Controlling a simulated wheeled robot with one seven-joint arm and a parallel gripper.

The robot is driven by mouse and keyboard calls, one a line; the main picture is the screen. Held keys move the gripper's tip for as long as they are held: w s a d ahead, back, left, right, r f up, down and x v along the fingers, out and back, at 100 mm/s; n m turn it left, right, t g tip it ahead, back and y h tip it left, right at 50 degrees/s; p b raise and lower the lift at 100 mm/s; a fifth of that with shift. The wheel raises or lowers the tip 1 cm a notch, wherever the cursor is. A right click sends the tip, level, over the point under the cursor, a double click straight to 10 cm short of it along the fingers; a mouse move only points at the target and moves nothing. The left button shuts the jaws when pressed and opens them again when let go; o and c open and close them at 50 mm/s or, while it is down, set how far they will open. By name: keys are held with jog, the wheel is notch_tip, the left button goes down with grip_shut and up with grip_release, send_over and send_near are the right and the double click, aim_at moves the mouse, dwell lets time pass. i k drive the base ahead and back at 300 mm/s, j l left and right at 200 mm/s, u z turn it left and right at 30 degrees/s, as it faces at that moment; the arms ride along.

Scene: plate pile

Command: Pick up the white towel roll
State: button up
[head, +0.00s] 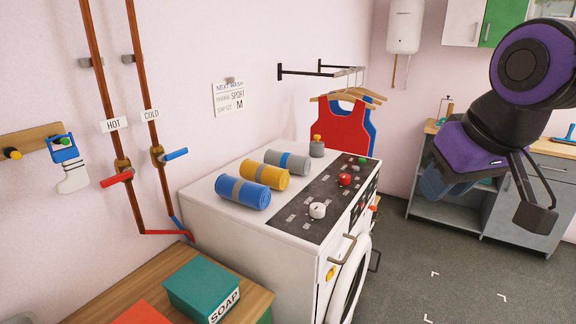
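Three towel rolls lie in a row on top of the white washing machine (245,225). The farthest is a pale grey roll (299,164) with a blue band, the closest to white; no plainly white roll shows. My gripper (488,200) hangs at the right, well away from the machine and the rolls. Its fingers are spread apart, with nothing seen between them.
A dial panel with a white knob (317,210) and red knob (345,180) lies right of the rolls. A grey bottle (316,148) stands behind them. A red vest (344,125) hangs beyond. A green soap box (203,287) is in front. Floor at right is clear.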

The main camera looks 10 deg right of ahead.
aim_at(296, 164)
jog(key=i+l+u, duration=0.45)
jog(key=l, duration=0.2)
jog(key=i+l+u, duration=0.2)
jog(key=l, duration=0.15)
jog(key=l+u, duration=0.25)
jog(key=i+l+u, duration=0.2)
jog(key=l, duration=0.3)
jog(key=k, duration=0.1)
